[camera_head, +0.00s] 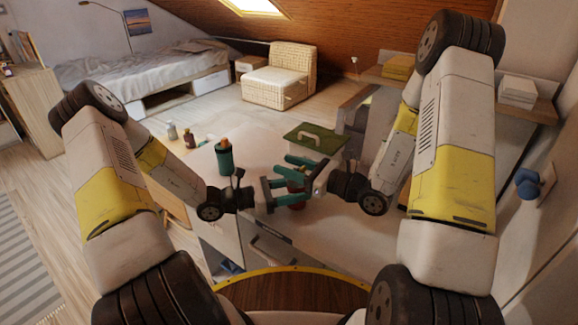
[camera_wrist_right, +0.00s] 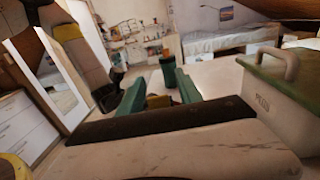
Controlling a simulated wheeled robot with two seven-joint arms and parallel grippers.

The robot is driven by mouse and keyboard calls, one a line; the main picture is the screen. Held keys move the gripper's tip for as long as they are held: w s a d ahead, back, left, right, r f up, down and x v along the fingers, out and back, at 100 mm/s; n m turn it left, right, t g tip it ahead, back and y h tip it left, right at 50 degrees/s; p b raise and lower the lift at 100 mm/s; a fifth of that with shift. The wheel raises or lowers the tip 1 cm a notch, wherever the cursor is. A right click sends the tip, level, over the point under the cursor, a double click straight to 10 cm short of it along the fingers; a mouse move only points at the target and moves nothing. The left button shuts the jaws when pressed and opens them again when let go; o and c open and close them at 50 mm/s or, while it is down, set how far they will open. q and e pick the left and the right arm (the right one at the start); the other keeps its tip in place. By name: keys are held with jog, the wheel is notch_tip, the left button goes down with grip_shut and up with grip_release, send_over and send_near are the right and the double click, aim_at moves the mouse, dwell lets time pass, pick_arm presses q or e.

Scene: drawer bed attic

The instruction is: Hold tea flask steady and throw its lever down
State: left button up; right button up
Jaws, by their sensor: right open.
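A dark green flask (camera_head: 225,158) with an orange top stands upright on the white worktop in the head view, left of both grippers. It also shows in the right wrist view (camera_wrist_right: 168,70), beyond the fingers. No lever can be made out on it. My left gripper (camera_head: 286,192) has its teal fingers apart, right of and nearer than the flask. My right gripper (camera_head: 301,160) is open, its fingers pointing left, with a gap between it and the flask. A small reddish object (camera_head: 296,187) is partly hidden by the fingers; whether anything touches it is unclear.
A box with a green lid and handle (camera_head: 315,139) stands behind my right gripper; it also fills the right side of the wrist view (camera_wrist_right: 283,85). Small bottles (camera_head: 188,137) stand at the worktop's far left. The worktop (camera_head: 268,150) is clear between flask and box.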

grip_shut()
jog(key=shift+s+d+r+t+y, duration=0.1)
jog(key=shift+t+y, duration=0.2)
jog(key=shift+y, duration=0.3)
grip_release()
jog(key=shift+d, duration=0.1)
jog(key=v, duration=1.2)
